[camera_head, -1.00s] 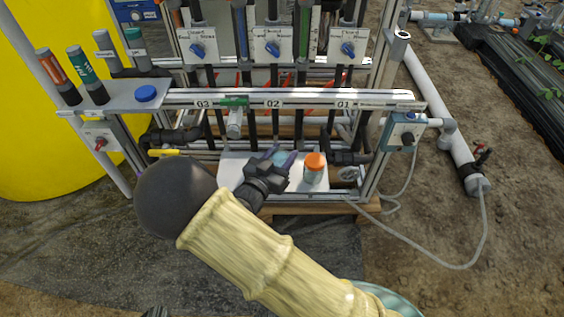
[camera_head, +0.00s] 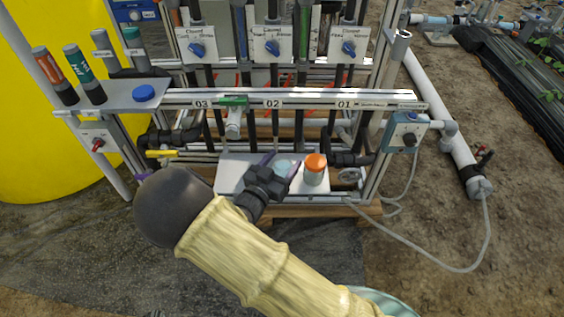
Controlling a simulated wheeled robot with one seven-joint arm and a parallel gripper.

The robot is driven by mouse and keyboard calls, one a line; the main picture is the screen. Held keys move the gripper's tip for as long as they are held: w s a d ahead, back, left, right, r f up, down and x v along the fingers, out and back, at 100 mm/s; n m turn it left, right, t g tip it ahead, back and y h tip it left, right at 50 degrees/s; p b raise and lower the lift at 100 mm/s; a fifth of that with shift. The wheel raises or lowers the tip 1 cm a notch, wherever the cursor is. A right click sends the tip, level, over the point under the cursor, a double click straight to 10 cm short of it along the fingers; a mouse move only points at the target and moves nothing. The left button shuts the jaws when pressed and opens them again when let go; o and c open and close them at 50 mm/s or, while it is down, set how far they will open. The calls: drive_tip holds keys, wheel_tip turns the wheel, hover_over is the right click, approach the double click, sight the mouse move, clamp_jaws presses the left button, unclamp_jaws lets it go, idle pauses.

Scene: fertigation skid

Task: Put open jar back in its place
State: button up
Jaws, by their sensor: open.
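My gripper (camera_head: 280,164) is open over the white tray, its dark purple-tinted fingers pointing away from me. A pale blue-clear round thing (camera_head: 283,167), which looks like the open jar, shows between the fingers; the gripper partly hides it, and I cannot tell whether the fingers touch it. A blue lid (camera_head: 144,92) lies on the grey shelf at the left.
The grey shelf (camera_head: 118,95) holds several marker-like bottles at its left. A rail with labels (camera_head: 300,100) and a green-handled tap (camera_head: 234,102) runs above the tray. A blue-grey switch box (camera_head: 406,131) is at the right. The tray's left part is bare.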

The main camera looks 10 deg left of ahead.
drive_tip(key=p+v, duration=0.5)
drive_tip(key=v, duration=0.7)
drive_tip(key=shift+r, duration=0.1)
